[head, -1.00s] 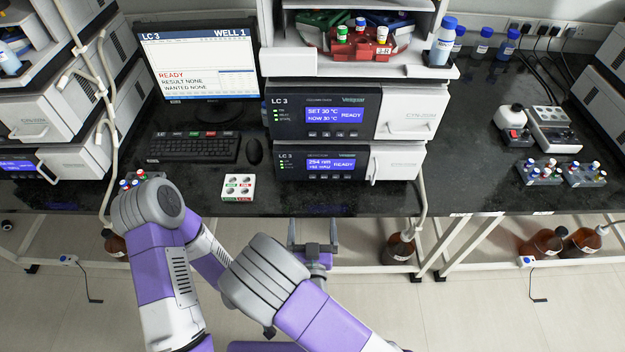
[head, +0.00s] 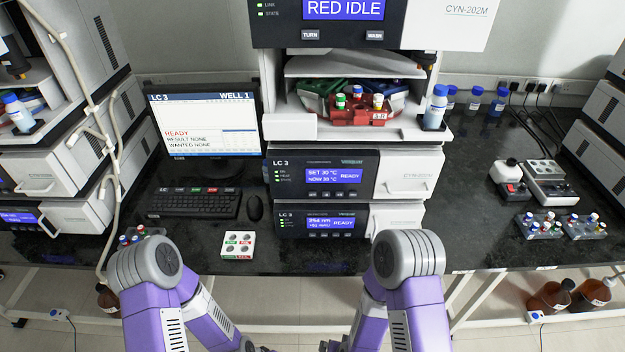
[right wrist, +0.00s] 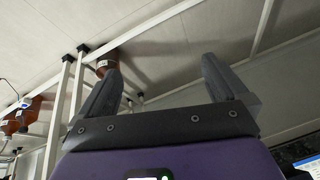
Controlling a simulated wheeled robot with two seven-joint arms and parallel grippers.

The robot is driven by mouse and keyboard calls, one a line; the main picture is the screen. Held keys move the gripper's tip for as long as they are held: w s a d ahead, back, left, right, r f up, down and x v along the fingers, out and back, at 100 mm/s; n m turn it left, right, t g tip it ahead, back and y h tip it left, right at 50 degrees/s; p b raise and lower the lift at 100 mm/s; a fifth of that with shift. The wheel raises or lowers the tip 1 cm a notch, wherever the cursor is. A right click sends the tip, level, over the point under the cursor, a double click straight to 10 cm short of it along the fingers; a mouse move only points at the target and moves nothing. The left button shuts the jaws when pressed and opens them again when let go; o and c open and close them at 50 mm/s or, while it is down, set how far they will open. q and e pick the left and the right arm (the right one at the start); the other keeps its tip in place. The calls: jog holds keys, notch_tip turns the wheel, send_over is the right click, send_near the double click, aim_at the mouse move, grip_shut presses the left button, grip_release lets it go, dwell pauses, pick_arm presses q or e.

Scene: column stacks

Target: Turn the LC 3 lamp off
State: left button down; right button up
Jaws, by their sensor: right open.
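The LC 3 stack stands in the middle of the bench in the head view. Its lower module (head: 388,219) has a screen (head: 325,224) reading 254 nm and READY, with small lights to the left and a row of buttons below. The LC 3 module above it (head: 402,175) reads SET 30 °C, NOW 30 °C, READY. The LC 3 monitor (head: 205,120) shows READY, RESULT NONE, WANTED NONE. My right gripper (right wrist: 160,78) is open and empty in the right wrist view, low near the floor and bench legs. My left gripper is out of sight.
A keyboard (head: 194,204), a mouse (head: 254,208) and a white block with red and green marks (head: 238,245) lie on the bench before the monitor. Brown bottles (head: 550,298) stand below the bench at right.

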jog(key=shift+s+d+g+y+p, duration=0.15)
jog(key=shift+s+d+g+y, duration=0.15)
jog(key=shift+s+g+y, duration=0.45)
jog(key=shift+s+d+g+y+p, duration=0.1)
jog(key=shift+s+d+g+y, duration=0.3)
jog(key=shift+s, duration=0.65)
jog(key=shift+s+d+g+y+p, duration=0.2)
jog(key=shift+s+g+y, duration=0.25)
jog(key=shift+s+g, duration=0.35)
jog(key=shift+s, duration=0.1)
grip_shut()
